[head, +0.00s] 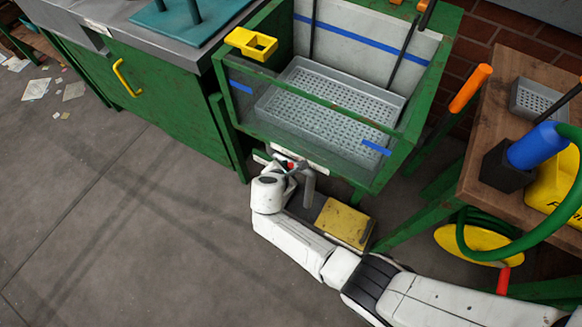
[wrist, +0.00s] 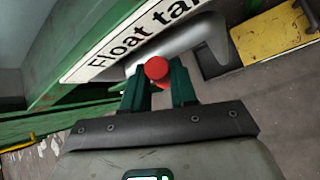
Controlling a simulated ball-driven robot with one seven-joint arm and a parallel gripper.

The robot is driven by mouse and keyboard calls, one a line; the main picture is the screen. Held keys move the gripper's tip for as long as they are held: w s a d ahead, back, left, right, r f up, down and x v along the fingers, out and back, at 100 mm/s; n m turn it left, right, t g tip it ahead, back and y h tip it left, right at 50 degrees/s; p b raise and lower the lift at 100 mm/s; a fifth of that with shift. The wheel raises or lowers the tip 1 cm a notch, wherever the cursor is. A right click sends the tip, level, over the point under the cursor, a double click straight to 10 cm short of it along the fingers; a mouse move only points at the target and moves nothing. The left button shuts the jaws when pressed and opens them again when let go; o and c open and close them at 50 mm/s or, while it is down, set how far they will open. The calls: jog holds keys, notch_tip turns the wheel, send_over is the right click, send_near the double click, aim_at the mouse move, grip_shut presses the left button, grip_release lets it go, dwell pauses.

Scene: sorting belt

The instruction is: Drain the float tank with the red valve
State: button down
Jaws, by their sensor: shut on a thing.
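The float tank (head: 408,150) is a green-framed box with a clear front. A grey perforated tray (head: 290,112) sits inside it, with blue marks on the back wall and front. The red valve (wrist: 156,68) is a small round knob below the "Float ta..." label (wrist: 125,38), beside a grey bent spout (wrist: 190,38). My gripper (wrist: 157,84) is shut on the red valve, a dark green finger on each side. In the head view the red valve (head: 290,165) is a small spot, partly hidden by my gripper (head: 287,167). Water level is hard to tell.
A wooden table (head: 500,100) with a blue-handled tool (head: 538,146) and green hose (head: 470,245) is at right. A green cabinet (head: 165,100) is at left. The floor at left is mostly clear.

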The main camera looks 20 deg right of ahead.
jog(key=shift+w+a+r+n+g+h+b, duration=0.1)
jog(key=shift+w+a+n+g+h+b, duration=0.35)
jog(key=shift+w+g+h+b, duration=0.25)
jog(key=shift+w+a+r+n+g+h+b, duration=0.1)
jog(key=shift+w+a+n+g+h+b, duration=0.35)
jog(key=shift+g+b, duration=0.3)
jog(key=c, duration=1)
grip_release()
jog(key=p+v, duration=0.3)
jog(key=v, duration=0.7)
jog(key=shift+s+a+r+p, duration=0.1)
jog(key=shift+a+r+p, duration=0.15)
jog(key=shift+p, duration=0.15)
